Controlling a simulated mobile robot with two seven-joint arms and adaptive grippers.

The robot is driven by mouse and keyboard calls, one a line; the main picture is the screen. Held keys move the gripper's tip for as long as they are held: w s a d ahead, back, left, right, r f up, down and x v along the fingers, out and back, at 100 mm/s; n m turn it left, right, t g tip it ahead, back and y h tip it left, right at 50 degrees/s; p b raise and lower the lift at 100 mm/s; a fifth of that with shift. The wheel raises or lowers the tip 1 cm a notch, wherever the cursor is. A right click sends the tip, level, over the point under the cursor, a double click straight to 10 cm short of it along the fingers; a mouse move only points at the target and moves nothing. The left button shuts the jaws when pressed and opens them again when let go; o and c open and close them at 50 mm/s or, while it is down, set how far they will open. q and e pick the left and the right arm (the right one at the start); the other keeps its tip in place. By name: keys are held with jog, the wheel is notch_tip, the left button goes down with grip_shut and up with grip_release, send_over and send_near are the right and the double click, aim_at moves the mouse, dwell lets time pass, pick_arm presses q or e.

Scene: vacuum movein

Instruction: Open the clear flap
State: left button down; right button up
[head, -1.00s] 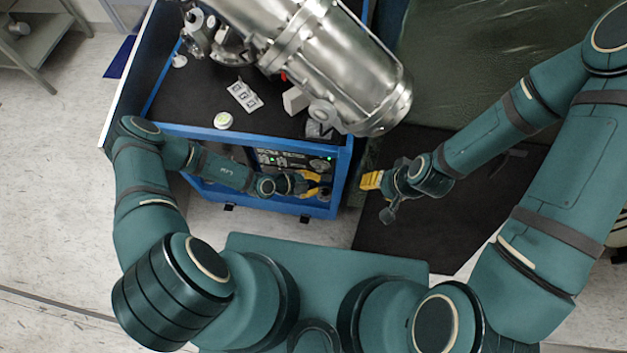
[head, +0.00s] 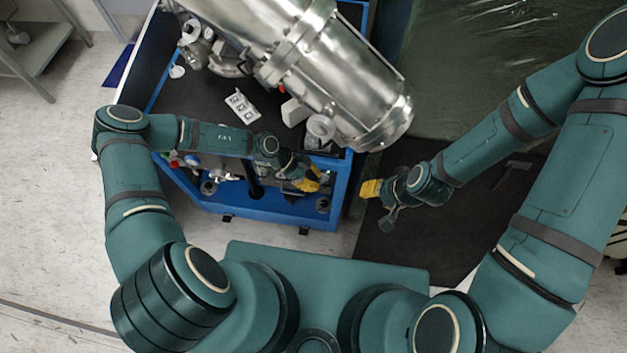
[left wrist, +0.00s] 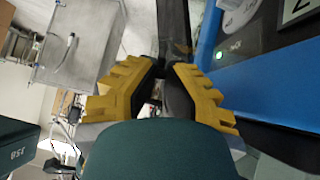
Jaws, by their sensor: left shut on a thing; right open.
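My left gripper (head: 312,180) is at the front of the blue cart (head: 270,210), near its right end. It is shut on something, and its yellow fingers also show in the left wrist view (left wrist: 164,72). A dark grey strip (left wrist: 173,35) runs between and beyond the fingers there. The clear flap's outline is hard to make out; the gripped part looks like its edge, but the fingers and arm hide much of it. My right gripper (head: 371,188) is open and empty, just right of the cart.
A large steel vacuum chamber (head: 330,75) lies over the cart top, above my grippers. Knobs and fittings (head: 185,162) show in the cart front, left of my left gripper. A dark mat (head: 430,235) covers the floor at right. Light floor lies open at left.

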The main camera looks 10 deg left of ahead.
pick_arm(q)
jog(key=shift+w+d+r, duration=0.1)
jog(key=shift+d+r, duration=0.1)
jog(key=shift+d, duration=0.05)
jog(key=c, duration=0.9)
grip_release()
jog(key=shift+d, duration=0.1)
jog(key=shift+a, duration=0.25)
jog(key=shift+a+r, duration=0.1)
jog(key=shift+a, duration=0.05)
jog(key=v, duration=1.1)
jog(key=shift+w+r, duration=0.2)
